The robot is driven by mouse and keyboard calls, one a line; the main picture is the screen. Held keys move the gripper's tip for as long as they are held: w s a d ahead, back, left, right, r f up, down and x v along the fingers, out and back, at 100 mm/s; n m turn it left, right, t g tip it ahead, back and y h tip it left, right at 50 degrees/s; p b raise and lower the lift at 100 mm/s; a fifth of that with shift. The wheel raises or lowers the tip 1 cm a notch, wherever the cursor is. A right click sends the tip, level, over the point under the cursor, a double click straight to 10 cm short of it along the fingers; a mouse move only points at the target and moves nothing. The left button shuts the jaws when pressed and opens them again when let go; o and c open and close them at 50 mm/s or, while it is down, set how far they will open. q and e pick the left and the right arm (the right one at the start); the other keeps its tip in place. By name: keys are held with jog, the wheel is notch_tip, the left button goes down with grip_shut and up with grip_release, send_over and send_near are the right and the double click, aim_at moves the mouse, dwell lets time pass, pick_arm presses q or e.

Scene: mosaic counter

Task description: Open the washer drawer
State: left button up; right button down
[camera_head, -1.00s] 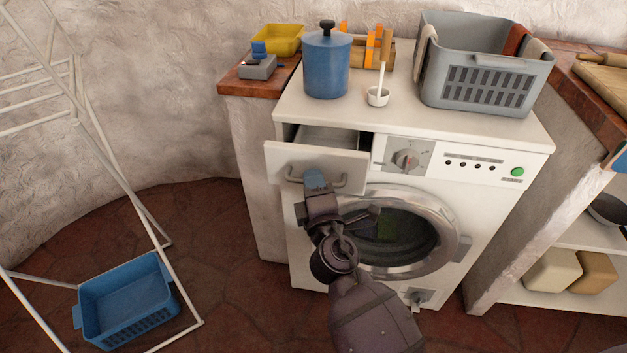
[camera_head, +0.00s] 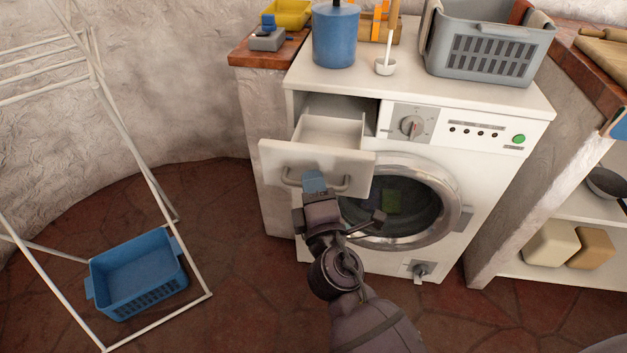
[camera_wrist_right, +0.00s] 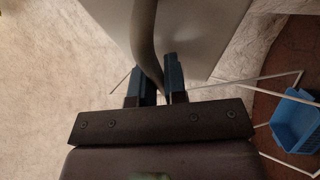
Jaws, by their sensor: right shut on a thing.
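The washer drawer (camera_head: 273,160) sticks out from the upper left of the white washing machine (camera_head: 470,165), and its inside shows empty behind the front panel. A grey curved handle (camera_head: 345,183) is on its front. My right gripper (camera_head: 315,182) is at the handle, with its blue fingertips around the bar. In the right wrist view, the gripper (camera_wrist_right: 159,85) is shut on the handle (camera_wrist_right: 144,40), which passes between the two fingers. The drawer front shows behind it there. My left gripper is in neither view.
A white drying rack (camera_head: 140,150) and a blue basket (camera_head: 140,275) are at left. The floor between rack and washer is clear.

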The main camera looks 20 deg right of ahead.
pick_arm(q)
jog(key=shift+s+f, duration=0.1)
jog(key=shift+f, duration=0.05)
pick_arm(e)
jog(key=c, duration=1.5)
grip_release()
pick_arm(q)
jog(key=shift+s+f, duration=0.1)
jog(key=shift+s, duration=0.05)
pick_arm(e)
jog(key=shift+o, duration=0.2)
jog(key=shift+s+f, duration=0.1)
jog(key=shift+s, duration=0.1)
pick_arm(q)
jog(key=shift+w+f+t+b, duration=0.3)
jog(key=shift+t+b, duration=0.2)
jog(key=shift+b, duration=1.35)
pick_arm(e)
jog(key=v, duration=1)
jog(key=shift+s, duration=0.2)
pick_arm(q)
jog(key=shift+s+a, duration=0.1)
pick_arm(e)
jog(key=shift+a, duration=0.1)
